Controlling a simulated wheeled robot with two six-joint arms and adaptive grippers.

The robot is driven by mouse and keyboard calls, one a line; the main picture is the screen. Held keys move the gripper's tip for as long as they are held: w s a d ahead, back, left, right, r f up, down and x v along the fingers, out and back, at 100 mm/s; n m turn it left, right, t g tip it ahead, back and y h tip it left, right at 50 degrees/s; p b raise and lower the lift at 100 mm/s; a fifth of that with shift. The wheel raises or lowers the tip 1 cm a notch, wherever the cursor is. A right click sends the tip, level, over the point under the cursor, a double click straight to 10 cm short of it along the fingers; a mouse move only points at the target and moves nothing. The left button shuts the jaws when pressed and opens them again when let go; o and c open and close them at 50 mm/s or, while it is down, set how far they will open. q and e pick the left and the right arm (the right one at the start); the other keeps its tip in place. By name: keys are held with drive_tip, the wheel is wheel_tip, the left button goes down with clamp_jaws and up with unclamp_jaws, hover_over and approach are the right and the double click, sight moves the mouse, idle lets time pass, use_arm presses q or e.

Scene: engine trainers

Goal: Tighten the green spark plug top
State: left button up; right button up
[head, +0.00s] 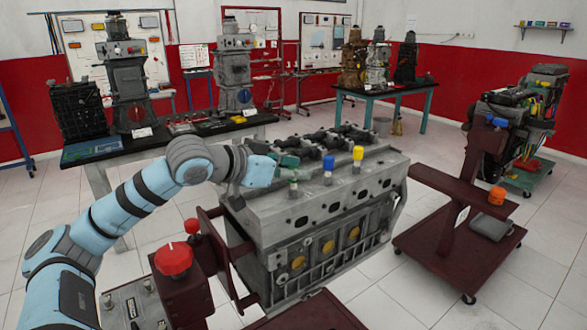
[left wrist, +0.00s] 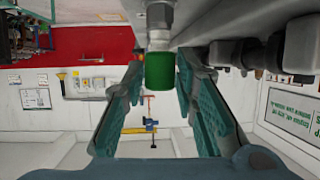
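The green spark plug top (left wrist: 160,71) is a short cylinder on a metal plug in the left wrist view, where the picture appears upside down. My left gripper (head: 286,160) is at the near left of the engine's top (head: 325,175) in the head view. In the left wrist view, the left gripper's fingers (left wrist: 162,78) are spread on both sides of the green top, with narrow gaps beside it. It looks open and holds nothing. In the head view the gripper partly hides the green top. My right gripper is not in view.
A blue top (head: 328,163) and a yellow top (head: 358,153) stand farther right along the engine. Dark valve parts (head: 325,140) run behind them. A red knob (head: 173,259) on the maroon stand is at the front left. Another maroon stand (head: 455,230) is at the right.

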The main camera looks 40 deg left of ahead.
use_arm(q)
clamp_jaws()
drive_tip(key=shift+m+h, duration=0.4)
drive_tip(key=shift+h, duration=0.1)
drive_tip(key=shift+r+h+p, duration=0.1)
drive_tip(key=shift+h+p, duration=0.2)
drive_tip(key=shift+r+m+g+h+p, duration=0.15)
drive_tip(key=shift+m+g+h+p, duration=0.45)
drive_tip(key=shift+m+h, duration=0.3)
drive_tip(key=m+g+h+p, duration=0.1)
drive_tip(key=m+h+p, duration=0.1)
drive_tip(key=p, duration=0.1)
drive_tip(key=m+g+h+p, duration=0.1)
drive_tip(key=m+p, duration=0.1)
drive_tip(key=shift+r+g+h+p, duration=0.15)
drive_tip(key=shift+g+h+p, duration=0.15)
drive_tip(key=shift+h+p, duration=0.1)
drive_tip(key=shift+m+g+h+p, duration=0.6)
drive_tip(key=shift+m+g+p, duration=0.1)
drive_tip(key=shift+m+p, duration=0.2)
drive_tip(key=shift+f+m+g+h, duration=0.3)
drive_tip(key=shift+m+g, duration=0.1)
